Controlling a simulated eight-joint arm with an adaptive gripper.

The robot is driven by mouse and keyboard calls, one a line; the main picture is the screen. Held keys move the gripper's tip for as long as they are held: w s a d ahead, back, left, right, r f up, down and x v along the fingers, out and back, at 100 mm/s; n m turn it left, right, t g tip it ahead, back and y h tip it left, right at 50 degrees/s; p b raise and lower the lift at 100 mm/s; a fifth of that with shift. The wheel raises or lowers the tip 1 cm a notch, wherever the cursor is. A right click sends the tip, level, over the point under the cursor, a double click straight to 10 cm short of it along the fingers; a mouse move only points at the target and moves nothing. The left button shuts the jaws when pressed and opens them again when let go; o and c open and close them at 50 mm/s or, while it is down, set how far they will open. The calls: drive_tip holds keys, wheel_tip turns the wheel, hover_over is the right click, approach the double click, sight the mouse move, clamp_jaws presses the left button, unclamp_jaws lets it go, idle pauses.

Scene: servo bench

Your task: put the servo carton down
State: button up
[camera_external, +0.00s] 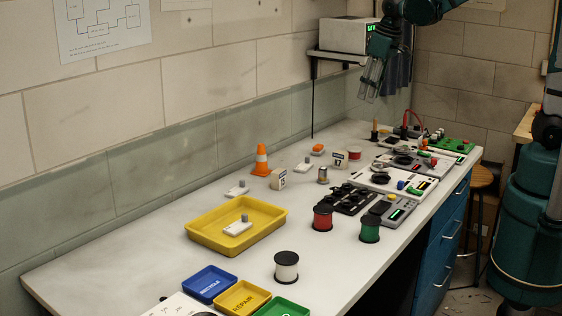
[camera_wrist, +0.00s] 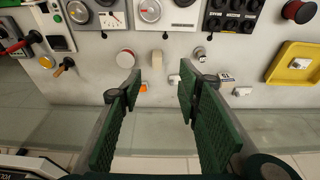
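My gripper (camera_external: 369,90) is high over the far end of the bench, near the wall. Its two green-padded fingers are wide apart in the wrist view (camera_wrist: 159,88), with nothing held between them. I cannot read which is the servo carton.
A yellow tray (camera_external: 203,241) holds a small servo. A shelf with a device (camera_external: 343,36) juts from the wall beside my gripper.

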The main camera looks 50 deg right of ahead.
drive_tip(key=s+r+t, duration=0.2)
drive_tip(key=s, duration=0.8)
drive_tip(key=s+a+r+t, duration=0.1)
drive_tip(key=s+r+t, duration=0.1)
drive_tip(key=s, duration=0.8)
drive_tip(key=shift+s+r, duration=0.3)
drive_tip(key=shift+r, duration=0.1)
idle(5.6)
